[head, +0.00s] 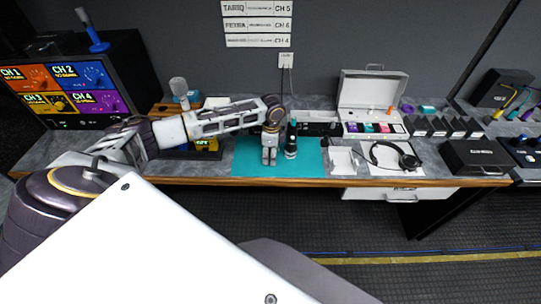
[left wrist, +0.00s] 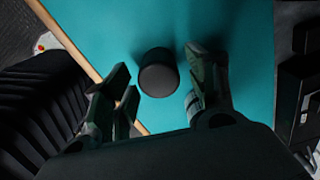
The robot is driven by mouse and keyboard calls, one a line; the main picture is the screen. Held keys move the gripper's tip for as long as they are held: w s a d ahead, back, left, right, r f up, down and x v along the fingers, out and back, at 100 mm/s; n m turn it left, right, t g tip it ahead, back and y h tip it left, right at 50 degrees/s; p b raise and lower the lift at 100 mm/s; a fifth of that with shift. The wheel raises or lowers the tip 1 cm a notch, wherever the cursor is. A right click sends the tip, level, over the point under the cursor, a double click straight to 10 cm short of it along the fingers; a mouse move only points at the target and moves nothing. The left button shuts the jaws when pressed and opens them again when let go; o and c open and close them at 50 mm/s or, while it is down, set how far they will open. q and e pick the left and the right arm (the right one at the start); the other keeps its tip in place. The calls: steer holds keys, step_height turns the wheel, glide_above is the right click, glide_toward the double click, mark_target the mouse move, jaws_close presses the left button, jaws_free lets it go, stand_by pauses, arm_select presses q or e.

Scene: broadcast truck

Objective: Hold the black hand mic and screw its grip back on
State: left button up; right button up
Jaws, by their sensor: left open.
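A dark upright piece, apparently the black hand mic (head: 291,140), stands on the teal mat (head: 310,165). It has a pale band low on its body; whether its grip is attached, I cannot tell. My left gripper (head: 269,155) points down over the mat, just left of the mic in the head view. In the left wrist view a round, dark-topped piece (left wrist: 158,76) stands on the mat between the two spread fingers of the left gripper (left wrist: 160,88), with gaps on both sides. I cannot tell whether it is the mic or its grip. My right gripper is not in view.
An open white case (head: 372,92) stands behind the mat to the right. A headset (head: 395,156) lies right of the mat, beside a black box (head: 473,156). A grey microphone (head: 179,88) and monitor (head: 68,85) stand left. The mat's front is clear.

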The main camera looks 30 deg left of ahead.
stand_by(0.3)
arm_select(q)
steer(key=c, duration=0.9)
steer(key=shift+r+b, duration=0.5)
steer(key=shift+r, duration=4.55)
